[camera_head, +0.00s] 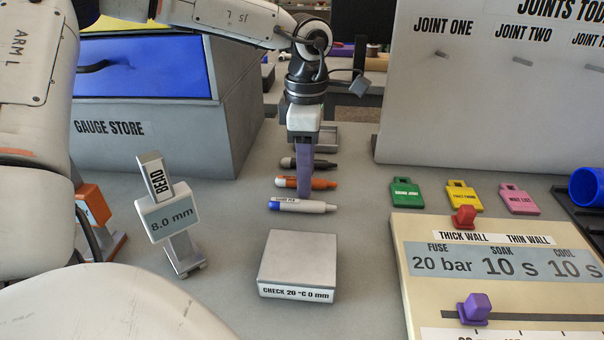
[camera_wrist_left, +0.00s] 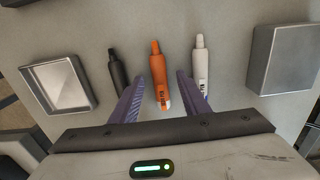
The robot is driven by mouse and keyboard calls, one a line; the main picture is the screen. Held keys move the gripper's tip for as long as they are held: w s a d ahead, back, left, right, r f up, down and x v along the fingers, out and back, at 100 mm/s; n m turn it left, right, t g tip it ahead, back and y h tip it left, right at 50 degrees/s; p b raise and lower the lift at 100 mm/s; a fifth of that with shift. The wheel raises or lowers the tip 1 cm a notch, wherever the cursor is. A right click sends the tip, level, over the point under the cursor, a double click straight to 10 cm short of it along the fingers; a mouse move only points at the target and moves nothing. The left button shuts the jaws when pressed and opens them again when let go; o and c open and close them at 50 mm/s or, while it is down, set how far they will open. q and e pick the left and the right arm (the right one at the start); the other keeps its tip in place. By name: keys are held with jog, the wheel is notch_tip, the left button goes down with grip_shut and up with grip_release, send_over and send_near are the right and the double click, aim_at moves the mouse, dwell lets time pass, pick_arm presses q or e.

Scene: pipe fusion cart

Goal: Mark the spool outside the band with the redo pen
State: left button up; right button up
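Three pens lie in a row on the grey table: a dark one (camera_head: 322,164), an orange one (camera_head: 322,183) and a white one with a blue end (camera_head: 312,207). The wrist view shows the dark (camera_wrist_left: 116,70), orange (camera_wrist_left: 158,68) and white (camera_wrist_left: 200,62) pens too; the orange pen's label is too small to read. My left gripper (camera_head: 304,190) points down over the orange pen. Its purple fingers (camera_wrist_left: 160,84) are open, one on each side of that pen, with gaps showing. No spool is clearly identifiable. My right gripper is out of view.
A grey check block (camera_head: 298,258) stands in front of the pens. Green (camera_head: 407,194), yellow (camera_head: 464,197) and pink (camera_head: 518,200) tags lie right, behind a settings panel (camera_head: 420,290). A blue cylinder (camera_head: 588,187) is far right.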

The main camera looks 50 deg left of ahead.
pick_arm(q)
grip_shut()
jog(key=shift+r, duration=0.15)
